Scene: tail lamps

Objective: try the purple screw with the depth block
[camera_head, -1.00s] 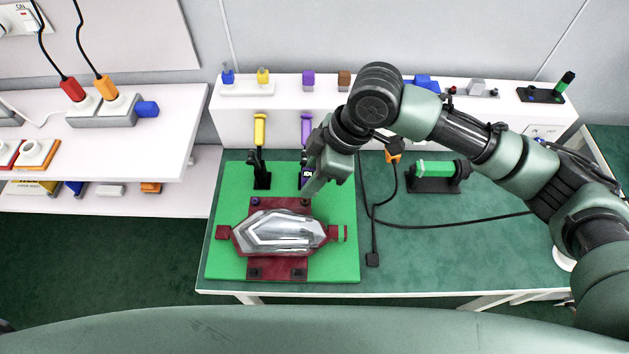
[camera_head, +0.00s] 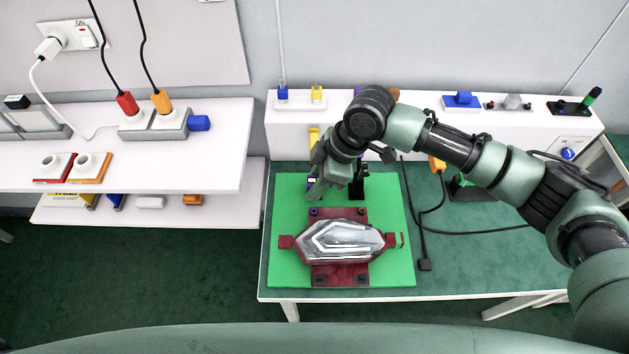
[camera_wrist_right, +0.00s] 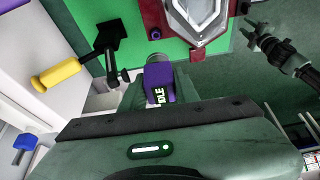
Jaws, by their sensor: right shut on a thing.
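My right gripper (camera_head: 316,188) is shut on a purple tool (camera_wrist_right: 160,82) with an "IDLE" display, held above the back left of the green mat (camera_head: 285,200). In the wrist view its grey tip points towards the purple screw (camera_wrist_right: 153,33). The purple screw (camera_head: 314,211) also shows at the back left of the dark red fixture (camera_head: 340,219), apart from the tool. A clear lamp (camera_head: 340,241) lies on the fixture. A purple block (camera_head: 359,89) on the back shelf is mostly hidden by my arm. I cannot tell which thing is the depth block. My left gripper is out of view.
A black cable (camera_head: 470,231) crosses the table's right side. A white shelf (camera_head: 200,160) with plugs stands left.

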